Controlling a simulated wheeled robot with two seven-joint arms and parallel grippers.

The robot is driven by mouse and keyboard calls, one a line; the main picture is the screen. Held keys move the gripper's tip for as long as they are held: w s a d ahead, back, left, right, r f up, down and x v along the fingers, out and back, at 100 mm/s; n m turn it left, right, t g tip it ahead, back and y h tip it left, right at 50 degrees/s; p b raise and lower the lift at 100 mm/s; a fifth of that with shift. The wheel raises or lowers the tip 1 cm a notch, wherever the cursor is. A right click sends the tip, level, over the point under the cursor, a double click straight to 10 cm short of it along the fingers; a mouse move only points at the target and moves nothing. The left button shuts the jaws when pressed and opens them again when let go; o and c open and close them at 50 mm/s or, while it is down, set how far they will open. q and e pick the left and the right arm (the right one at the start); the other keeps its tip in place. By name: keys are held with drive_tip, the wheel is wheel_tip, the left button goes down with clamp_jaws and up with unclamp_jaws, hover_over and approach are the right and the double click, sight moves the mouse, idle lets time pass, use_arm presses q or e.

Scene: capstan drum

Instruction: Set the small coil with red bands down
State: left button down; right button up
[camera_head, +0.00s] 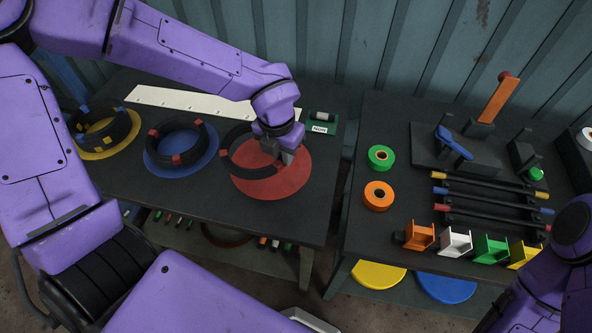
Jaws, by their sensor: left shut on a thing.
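My left gripper (283,158) is shut on the right side of a black coil (237,143) with a red band at its left. This coil is over the red disc (268,188) on the left table; I cannot tell whether it touches the disc. The gripper hides the coil's right part. A second black coil with red bands (160,137) lies on the blue disc (205,165) to the left. A third coil with yellow and blue bands (118,124) lies on the yellow disc (91,155). My right gripper is out of view; only part of its arm shows at lower right.
A white strip (180,101) runs along the table's back, with a green labelled block (322,128) at its right. A gap separates the right table, which holds green (381,158) and orange (378,196) rolls, banded rods (485,189) and coloured holders (455,243).

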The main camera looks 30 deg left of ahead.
use_arm(q)
hover_over(296, 174)
wheel_tip(296, 174, down, 4)
drive_tip(key=shift+s+f, duration=0.1)
drive_tip(key=shift+f, duration=1.35)
drive_tip(key=shift+s+f, duration=0.1)
drive_tip(key=c, duration=1.1)
unclamp_jaws()
drive_tip(key=shift+o, duration=0.2)
drive_tip(key=shift+r, duration=0.6)
wheel_tip(296, 174, up, 11)
drive_tip(key=s, duration=0.1)
drive_tip(key=shift+s, duration=0.25)
